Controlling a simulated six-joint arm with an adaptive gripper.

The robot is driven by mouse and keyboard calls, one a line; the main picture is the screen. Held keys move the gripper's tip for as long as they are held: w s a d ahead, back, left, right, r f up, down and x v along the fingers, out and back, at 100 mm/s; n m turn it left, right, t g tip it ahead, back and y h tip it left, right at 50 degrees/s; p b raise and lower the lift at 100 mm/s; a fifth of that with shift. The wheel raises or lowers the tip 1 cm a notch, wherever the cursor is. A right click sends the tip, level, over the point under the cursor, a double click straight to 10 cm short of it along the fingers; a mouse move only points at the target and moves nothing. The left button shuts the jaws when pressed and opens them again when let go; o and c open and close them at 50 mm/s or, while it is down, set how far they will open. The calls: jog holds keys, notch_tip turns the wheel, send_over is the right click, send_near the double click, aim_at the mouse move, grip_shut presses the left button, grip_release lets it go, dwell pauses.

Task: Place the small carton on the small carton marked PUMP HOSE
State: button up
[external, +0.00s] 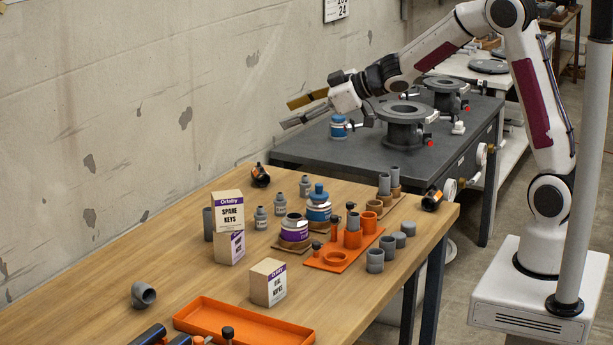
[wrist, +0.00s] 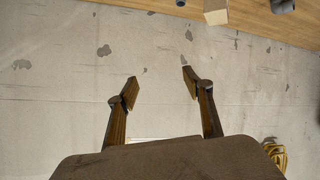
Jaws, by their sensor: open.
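A small carton (external: 229,213) labelled SPARE KEYS sits on top of another small carton (external: 230,248) on the wooden table. The lower carton's purple label is turned and too small to read surely. A third small carton (external: 268,284) stands apart, nearer the front; its text is not clear. A plain beige carton face (wrist: 216,11) shows at the top edge of the wrist view; which carton is unclear. My gripper (external: 305,108) is open and empty, raised near the wall, well away from the cartons. Its spread fingers (wrist: 160,85) show in the wrist view with nothing between them.
An orange tray (external: 243,326) lies at the table's front. An orange plate (external: 325,261) with fittings, a purple-labelled jar (external: 294,231) and a blue jar (external: 318,206) stand right of the cartons. A grey elbow (external: 143,294) lies left; the table around it is clear.

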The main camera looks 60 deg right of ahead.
jog(key=s+d+r+m+g+h, duration=0.1)
jog(key=s+d+r+m+h, duration=0.15)
jog(key=s, duration=0.75)
jog(key=s+d+r+m+g+h, duration=0.1)
jog(key=s+d+r+m+h, duration=0.15)
jog(key=s, duration=0.65)
jog(key=s+a+f+g+y, duration=0.1)
jog(key=s+a+f+g, duration=0.1)
jog(key=s, duration=1)
jog(key=s+a+f+g+y, duration=0.1)
jog(key=s+a+f+g, duration=0.2)
jog(key=s, duration=0.9)
jog(key=shift+a+f+y, duration=0.4)
jog(key=shift+a, duration=0.75)
